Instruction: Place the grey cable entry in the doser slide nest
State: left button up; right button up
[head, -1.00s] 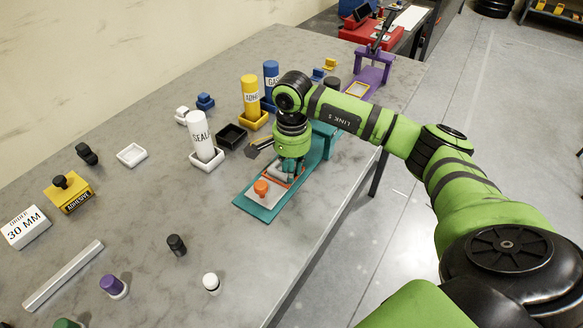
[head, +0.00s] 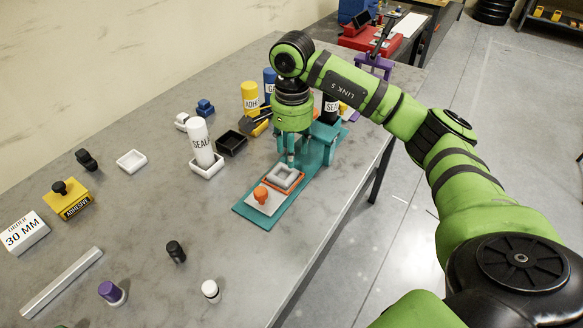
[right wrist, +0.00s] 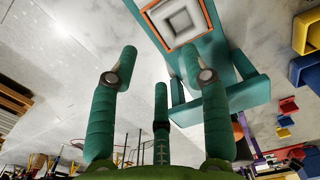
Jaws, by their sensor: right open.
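The grey cable entry (head: 285,176), a square ring with a raised rim, sits inside the orange-edged nest (head: 271,188) of the teal doser slide (head: 246,211). In the right wrist view the cable entry (right wrist: 178,20) is framed by the orange edge (right wrist: 152,33). I cannot tell whether it lies fully flat. My right gripper (head: 290,161) is just above and behind the nest, apart from the cable entry. Its teal fingers (right wrist: 160,62) are spread and empty in the right wrist view. My left gripper is out of view.
An orange knob (head: 261,194) stands on the slide in front of the nest. A purple stand (head: 375,63) is behind.

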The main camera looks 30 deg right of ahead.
jog(key=shift+r, duration=2.3)
